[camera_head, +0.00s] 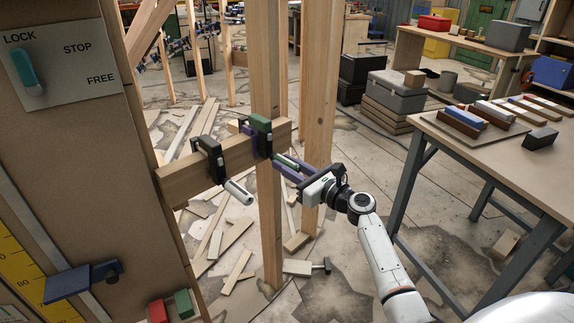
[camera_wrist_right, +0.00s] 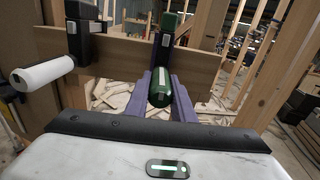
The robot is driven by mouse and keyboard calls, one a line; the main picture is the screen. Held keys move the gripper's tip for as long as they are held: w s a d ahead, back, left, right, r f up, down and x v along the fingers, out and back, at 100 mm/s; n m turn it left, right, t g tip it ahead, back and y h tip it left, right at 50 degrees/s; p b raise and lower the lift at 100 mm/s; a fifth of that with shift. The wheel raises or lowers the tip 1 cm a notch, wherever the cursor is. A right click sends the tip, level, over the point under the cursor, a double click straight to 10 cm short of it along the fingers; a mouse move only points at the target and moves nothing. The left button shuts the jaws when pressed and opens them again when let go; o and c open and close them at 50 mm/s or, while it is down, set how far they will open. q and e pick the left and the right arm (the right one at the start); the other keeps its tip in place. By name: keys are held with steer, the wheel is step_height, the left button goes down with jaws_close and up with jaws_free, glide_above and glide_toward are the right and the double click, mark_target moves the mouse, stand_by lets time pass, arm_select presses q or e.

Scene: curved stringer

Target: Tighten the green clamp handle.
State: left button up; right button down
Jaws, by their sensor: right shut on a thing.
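The green clamp (camera_head: 261,135) sits on the horizontal wooden beam (camera_head: 216,166), close to the upright post. Its green handle (camera_head: 286,160) points toward my right gripper (camera_head: 283,165), whose purple fingers are closed around it. In the right wrist view the rounded green handle (camera_wrist_right: 160,90) with a white stripe lies between the two purple fingers (camera_wrist_right: 162,98). A black clamp (camera_head: 211,159) with a white handle (camera_head: 238,192) is on the same beam to the left. It also shows in the right wrist view (camera_wrist_right: 84,32). My left gripper is not in view.
A panel (camera_head: 66,60) marked LOCK, STOP and FREE, with a teal lever (camera_head: 27,70), stands at the left. A workbench (camera_head: 520,165) with several coloured blocks is at the right. Upright posts (camera_head: 318,110) rise behind the beam, and wood scraps litter the floor.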

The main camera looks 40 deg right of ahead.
stand_by(0.3)
steer(key=c, duration=1.5)
jaws_free()
steer(key=s, duration=0.3)
steer(key=s+d, duration=0.1)
steer(key=s, duration=0.6)
steer(key=shift+s+d+b, duration=0.1)
steer(key=shift+d+b, duration=0.2)
steer(key=s, duration=0.4)
steer(key=shift+s+d+p, duration=0.25)
steer(key=shift+d+p, duration=0.05)
steer(key=shift+d, duration=0.1)
